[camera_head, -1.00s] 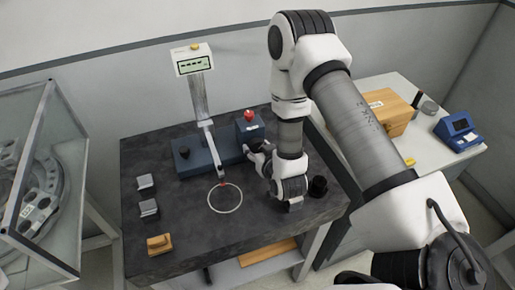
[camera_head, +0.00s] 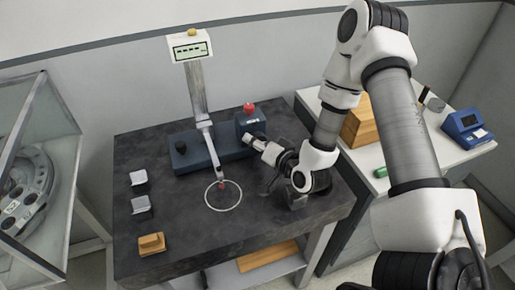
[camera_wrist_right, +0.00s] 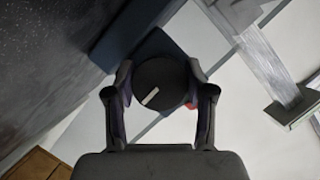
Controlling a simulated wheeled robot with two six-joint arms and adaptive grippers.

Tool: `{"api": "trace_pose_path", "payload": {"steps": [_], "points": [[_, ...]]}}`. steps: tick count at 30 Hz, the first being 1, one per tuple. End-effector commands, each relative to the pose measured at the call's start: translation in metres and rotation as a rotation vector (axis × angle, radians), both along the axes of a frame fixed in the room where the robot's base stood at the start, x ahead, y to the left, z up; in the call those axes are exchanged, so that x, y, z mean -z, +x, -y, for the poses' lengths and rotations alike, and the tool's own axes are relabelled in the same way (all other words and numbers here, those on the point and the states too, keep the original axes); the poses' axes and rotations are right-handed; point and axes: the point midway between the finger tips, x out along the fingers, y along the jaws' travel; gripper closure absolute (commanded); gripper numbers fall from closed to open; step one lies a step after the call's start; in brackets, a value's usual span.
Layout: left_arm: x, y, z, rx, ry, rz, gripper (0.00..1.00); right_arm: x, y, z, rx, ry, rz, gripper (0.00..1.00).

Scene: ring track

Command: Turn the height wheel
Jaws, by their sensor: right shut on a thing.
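The height wheel (camera_wrist_right: 158,85) is a round black knob with a short white mark, seen face-on in the right wrist view. It sits at the blue base of a gauge stand (camera_head: 207,152) on the dark table. My right gripper (camera_wrist_right: 160,74) is shut on it, with one finger on each side. In the head view my right gripper (camera_head: 258,143) reaches the base's right end from the right and mostly hides the wheel. The stand carries a display (camera_head: 190,48) on a tall column, with an arm over a white ring (camera_head: 223,195). My left gripper is not in view.
A red button (camera_head: 249,108) tops the blue block beside the wheel. Two grey blocks (camera_head: 139,178) and a wooden block (camera_head: 151,244) lie at the table's left. A side table at the right holds a wooden box (camera_head: 358,122) and a blue device (camera_head: 466,130).

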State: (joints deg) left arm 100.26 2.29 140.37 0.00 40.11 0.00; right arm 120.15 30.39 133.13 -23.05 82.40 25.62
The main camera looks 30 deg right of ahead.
Motion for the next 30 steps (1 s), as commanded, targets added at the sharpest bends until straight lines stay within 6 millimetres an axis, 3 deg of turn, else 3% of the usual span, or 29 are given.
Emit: {"api": "trace_pose_path", "payload": {"steps": [6,23,24,25,26,30], "points": [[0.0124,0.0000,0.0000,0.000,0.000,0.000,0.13,0.0002,0.0009,0.0009,0.003,0.090,0.028,0.81],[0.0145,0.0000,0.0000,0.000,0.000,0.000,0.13,-0.0019,0.0009,0.0004,0.002,0.127,0.035,0.81],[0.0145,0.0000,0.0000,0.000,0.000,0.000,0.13,-0.0019,0.0009,0.0005,0.002,0.127,0.035,0.39],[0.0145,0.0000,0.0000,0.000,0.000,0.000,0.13,-0.0019,0.0009,0.0005,0.002,0.127,0.035,0.29],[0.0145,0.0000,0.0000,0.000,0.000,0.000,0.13,-0.0018,0.0009,0.0004,0.002,0.127,0.035,0.21],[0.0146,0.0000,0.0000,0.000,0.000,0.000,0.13,-0.0013,0.0005,0.0002,0.002,0.127,0.033,0.21]]}}
